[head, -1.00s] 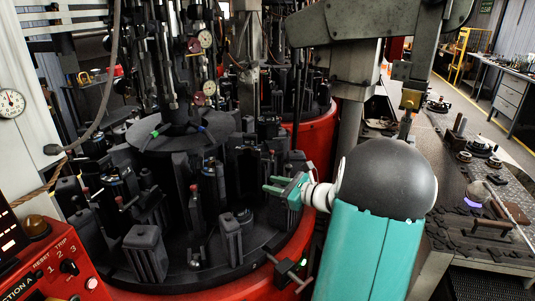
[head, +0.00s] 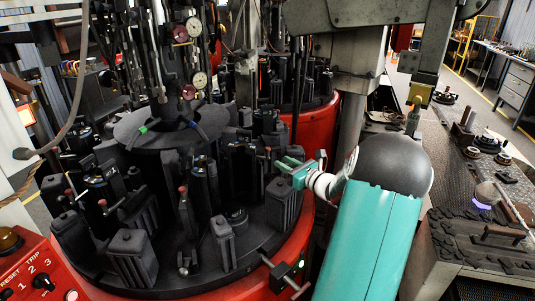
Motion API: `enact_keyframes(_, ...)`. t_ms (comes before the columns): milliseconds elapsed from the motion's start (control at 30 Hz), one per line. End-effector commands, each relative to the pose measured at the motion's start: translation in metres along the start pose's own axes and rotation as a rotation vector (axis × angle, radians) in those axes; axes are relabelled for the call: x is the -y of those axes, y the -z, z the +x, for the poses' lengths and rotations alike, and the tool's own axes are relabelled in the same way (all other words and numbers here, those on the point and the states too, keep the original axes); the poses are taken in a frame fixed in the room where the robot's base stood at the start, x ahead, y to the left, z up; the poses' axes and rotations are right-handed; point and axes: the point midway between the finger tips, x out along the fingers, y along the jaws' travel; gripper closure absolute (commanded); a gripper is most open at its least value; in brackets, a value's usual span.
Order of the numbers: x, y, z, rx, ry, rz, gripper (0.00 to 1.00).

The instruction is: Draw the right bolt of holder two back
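The rotary mould table (head: 225,262) is a dark round deck with a red rim, carrying several black mould holders. Small red-tipped bolts or levers stand among the holders, one at front centre (head: 183,190), one at left (head: 103,203) and one near my gripper (head: 267,150). I see no readable holder numbers, so I cannot tell which is the right bolt of holder two. My teal gripper (head: 283,166) is over the table's right side, above a ribbed black block (head: 283,202). Its two fingers point left and look apart, with nothing seen between them.
A red control panel (head: 35,270) stands at lower left. A central column with gauges (head: 198,80) and hanging rods rises from the table. A second red mould table (head: 315,118) stands behind. A metal workbench (head: 490,215) with parts is at right.

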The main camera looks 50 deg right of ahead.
Motion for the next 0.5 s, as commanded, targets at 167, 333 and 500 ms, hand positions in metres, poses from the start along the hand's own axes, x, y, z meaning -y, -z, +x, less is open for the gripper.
enact_keyframes(167,-0.002,0.0,0.038,0.001,-0.005,0.0,0.72)
enact_keyframes(333,-0.001,0.0,0.069,0.001,-0.004,0.0,0.72)
enact_keyframes(500,0.0,0.0,0.087,0.001,-0.004,-0.001,0.72)
